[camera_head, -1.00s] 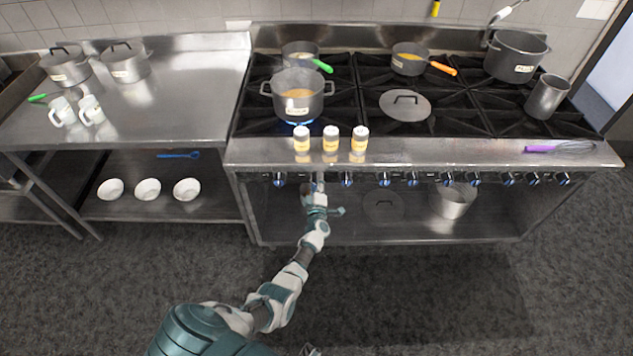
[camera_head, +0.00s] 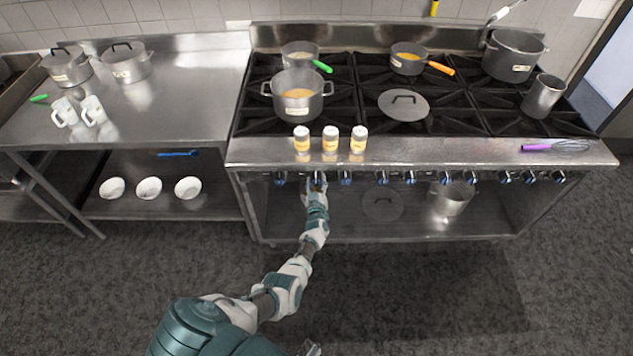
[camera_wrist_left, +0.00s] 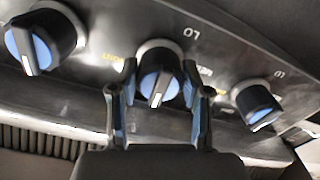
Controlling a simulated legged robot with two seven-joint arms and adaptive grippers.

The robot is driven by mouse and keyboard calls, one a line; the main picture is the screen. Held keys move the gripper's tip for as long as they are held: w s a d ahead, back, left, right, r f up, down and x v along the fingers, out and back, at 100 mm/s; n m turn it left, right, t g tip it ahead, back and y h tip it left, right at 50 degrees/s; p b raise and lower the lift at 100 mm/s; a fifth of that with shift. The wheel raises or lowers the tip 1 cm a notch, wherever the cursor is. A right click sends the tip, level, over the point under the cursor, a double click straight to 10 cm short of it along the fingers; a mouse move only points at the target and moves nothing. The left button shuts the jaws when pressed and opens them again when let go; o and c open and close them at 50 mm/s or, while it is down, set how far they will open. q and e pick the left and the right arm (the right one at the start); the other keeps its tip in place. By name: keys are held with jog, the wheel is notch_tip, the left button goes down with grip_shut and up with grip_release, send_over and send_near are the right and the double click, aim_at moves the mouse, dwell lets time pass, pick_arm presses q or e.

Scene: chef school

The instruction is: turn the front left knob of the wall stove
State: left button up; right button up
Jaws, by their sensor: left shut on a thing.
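The wall stove (camera_head: 420,152) has a row of black knobs with blue sides along its front. My left gripper (camera_head: 318,184) is at the second knob from the left. In the left wrist view, the fingers (camera_wrist_left: 160,95) are on both sides of this knob (camera_wrist_left: 158,78), shut on it. The knob's white mark points down and slightly left. A pot (camera_head: 298,104) with orange-yellow contents stands on the front left burner, with no flame visible under it. A small grey piece at the head view's bottom edge may be my right gripper.
Neighbouring knobs (camera_wrist_left: 40,45) (camera_wrist_left: 256,104) flank the gripped one. Several knobs continue to the right. Three yellow-labelled shakers (camera_head: 330,139) stand on the front ledge above the gripper. A whisk (camera_head: 556,146) lies at the ledge's right. The floor before the stove is clear.

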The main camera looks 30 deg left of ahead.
pick_arm(q)
jog(key=shift+s+d+f+m, duration=0.1)
jog(key=shift+d+f+m, duration=0.05)
jog(key=shift+f+m, duration=0.3)
jog(key=o, duration=1.1)
jog(key=shift+o, duration=0.3)
jog(key=shift+r, duration=0.15)
jog(key=shift+r, duration=0.1)
jog(key=v, duration=1.1)
jog(key=shift+s, duration=0.35)
jog(key=shift+d, duration=0.1)
